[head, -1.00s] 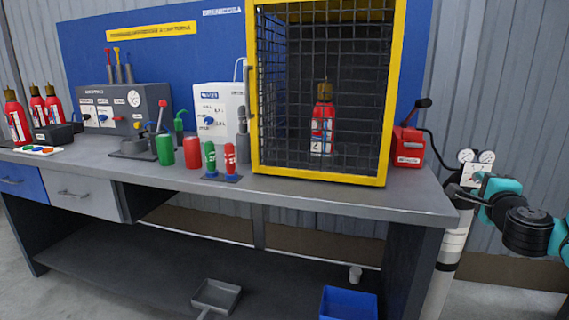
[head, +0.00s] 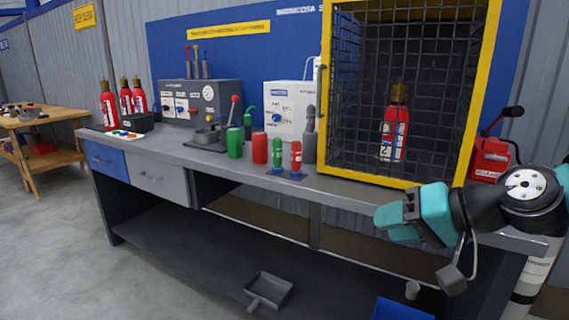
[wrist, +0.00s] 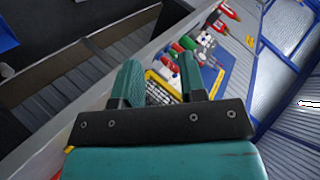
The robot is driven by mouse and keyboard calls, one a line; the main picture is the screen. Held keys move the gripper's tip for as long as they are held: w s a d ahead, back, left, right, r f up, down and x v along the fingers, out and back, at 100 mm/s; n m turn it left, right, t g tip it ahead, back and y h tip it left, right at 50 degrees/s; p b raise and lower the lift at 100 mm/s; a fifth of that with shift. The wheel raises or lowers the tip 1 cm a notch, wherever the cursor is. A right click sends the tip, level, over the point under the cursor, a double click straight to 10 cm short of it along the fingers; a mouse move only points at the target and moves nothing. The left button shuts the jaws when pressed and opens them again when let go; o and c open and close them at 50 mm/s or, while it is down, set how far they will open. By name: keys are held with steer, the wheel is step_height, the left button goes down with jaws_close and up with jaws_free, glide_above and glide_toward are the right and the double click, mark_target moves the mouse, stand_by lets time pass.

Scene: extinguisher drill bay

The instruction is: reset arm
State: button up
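My arm reaches in from the right of the head view. My teal gripper (head: 386,226) is in front of the bench's front edge, below the yellow-framed cage (head: 408,184). In the wrist view my gripper (wrist: 161,60) shows two fingers spread apart with nothing between them. The bench and cage lie beyond the fingers, tilted in that picture. Inside the mesh cage a red extinguisher (head: 394,130) stands upright.
The grey bench (head: 190,160) carries red extinguishers (head: 109,108), a grey control box (head: 225,98), green and red cylinders (head: 259,148) and a red canister (head: 490,158). A scoop (head: 270,290) lies on the lower shelf. A wooden table (head: 62,116) stands far left; floor between is clear.

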steer(key=s+a+n+g+h+p, duration=0.1)
steer(key=s+a+n+g+h, duration=0.2)
steer(key=s, duration=0.6)
steer(key=s+a+n+g+h, duration=0.1)
steer(key=s+n+g+h, duration=0.1)
steer(key=s+n+g, duration=0.5)
step_height(320, 180, up, 13)
steer(key=s+m+t+p, duration=0.2)
steer(key=p, duration=1.1)
